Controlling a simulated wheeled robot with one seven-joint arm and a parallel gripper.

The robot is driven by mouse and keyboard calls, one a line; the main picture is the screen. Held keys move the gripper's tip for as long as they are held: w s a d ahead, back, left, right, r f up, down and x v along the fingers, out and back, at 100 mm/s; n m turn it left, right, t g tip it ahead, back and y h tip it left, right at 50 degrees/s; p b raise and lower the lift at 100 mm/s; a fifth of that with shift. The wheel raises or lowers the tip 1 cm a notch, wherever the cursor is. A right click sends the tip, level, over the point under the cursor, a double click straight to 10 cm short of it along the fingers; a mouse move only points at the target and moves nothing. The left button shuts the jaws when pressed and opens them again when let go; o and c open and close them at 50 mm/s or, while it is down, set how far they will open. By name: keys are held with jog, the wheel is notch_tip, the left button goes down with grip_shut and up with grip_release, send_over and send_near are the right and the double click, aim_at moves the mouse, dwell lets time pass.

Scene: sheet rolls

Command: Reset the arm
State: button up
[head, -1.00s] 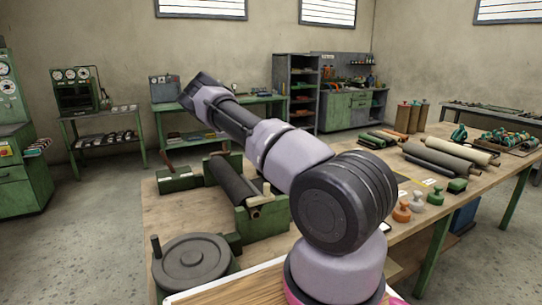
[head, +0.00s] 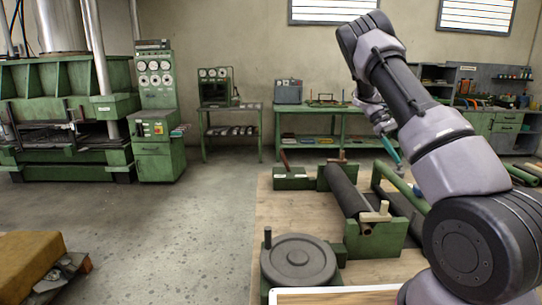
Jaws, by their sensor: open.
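My arm rises from the lower right of the head view and bends at a raised elbow. My gripper (head: 394,157) hangs below the elbow, partly hidden behind my own arm links. It is small in the picture, with a teal part at its end. It appears open, and I see nothing held in it. It is above the far part of the workbench in the picture. Its exact height over the bench is unclear.
A wooden-topped workbench (head: 262,212) carries a dark roll (head: 347,190) in a green stand and a round grey disc (head: 298,258). A green press (head: 65,90) and control cabinet (head: 158,115) stand left. A brown-covered stack (head: 25,262) lies lower left. The grey floor (head: 180,225) between is open.

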jog(key=s+a+r+m+t+y, duration=0.35)
jog(key=s+a+r, duration=0.3)
jog(key=r, duration=0.25)
jog(key=s+a+r+m+t+y, duration=0.25)
jog(key=s+a+r+t, duration=0.25)
jog(key=s+r, duration=0.35)
jog(key=s+a+r+m+t, duration=0.2)
jog(key=s+a+t, duration=0.1)
jog(key=s, duration=0.4)
jog(key=s+a+r+m+t+y, duration=0.1)
jog(key=s+a+r+m+t, duration=0.1)
jog(key=s+a, duration=0.4)
jog(key=shift+s+t, duration=0.45)
jog(key=shift+s, duration=0.35)
